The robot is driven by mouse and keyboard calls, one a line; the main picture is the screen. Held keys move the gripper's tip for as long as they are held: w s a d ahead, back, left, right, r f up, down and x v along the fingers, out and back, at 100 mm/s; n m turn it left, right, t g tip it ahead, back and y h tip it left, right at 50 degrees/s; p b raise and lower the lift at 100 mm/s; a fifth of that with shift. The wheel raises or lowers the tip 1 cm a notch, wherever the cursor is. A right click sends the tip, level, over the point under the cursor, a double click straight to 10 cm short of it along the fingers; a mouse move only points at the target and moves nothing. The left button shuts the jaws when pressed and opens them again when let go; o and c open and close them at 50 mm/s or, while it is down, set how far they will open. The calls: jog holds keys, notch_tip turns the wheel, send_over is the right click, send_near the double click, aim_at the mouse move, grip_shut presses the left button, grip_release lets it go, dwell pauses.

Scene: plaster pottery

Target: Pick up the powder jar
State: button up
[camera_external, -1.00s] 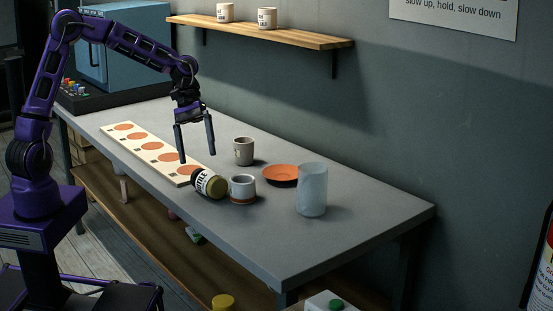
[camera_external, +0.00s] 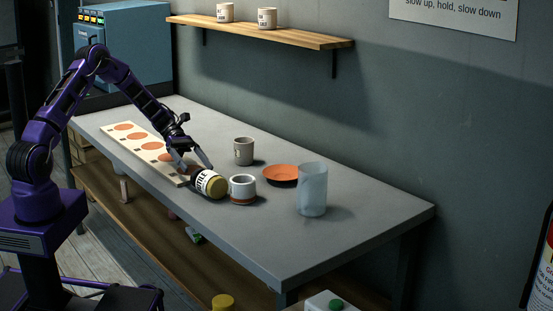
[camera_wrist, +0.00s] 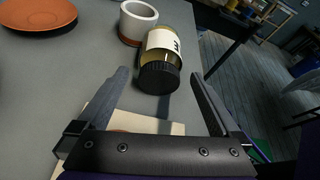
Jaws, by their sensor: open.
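The powder jar (camera_external: 209,183) lies on its side on the grey table, with a dark cap, a white label with black lettering and a yellowish end. In the wrist view the jar (camera_wrist: 163,55) lies ahead with its black cap toward me. My gripper (camera_external: 197,160) is low over the table at the cap end of the jar. In the wrist view my gripper (camera_wrist: 160,78) is open, its fingers on either side of the cap line. The fingers look apart from the jar, and nothing is between them but the cap's near end.
A white and brown cup (camera_external: 243,189) stands close beside the jar. A grey cup (camera_external: 244,151), an orange saucer (camera_external: 281,173) and a pale cylinder (camera_external: 312,189) stand farther right. A board with orange discs (camera_external: 146,146) lies at the left, partly under my arm.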

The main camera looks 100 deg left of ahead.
aim_at(207, 182)
jog(key=b+x, duration=0.1)
jog(key=x, duration=0.8)
jog(key=shift+r, duration=0.1)
grip_shut()
jog(key=shift+r, duration=0.1)
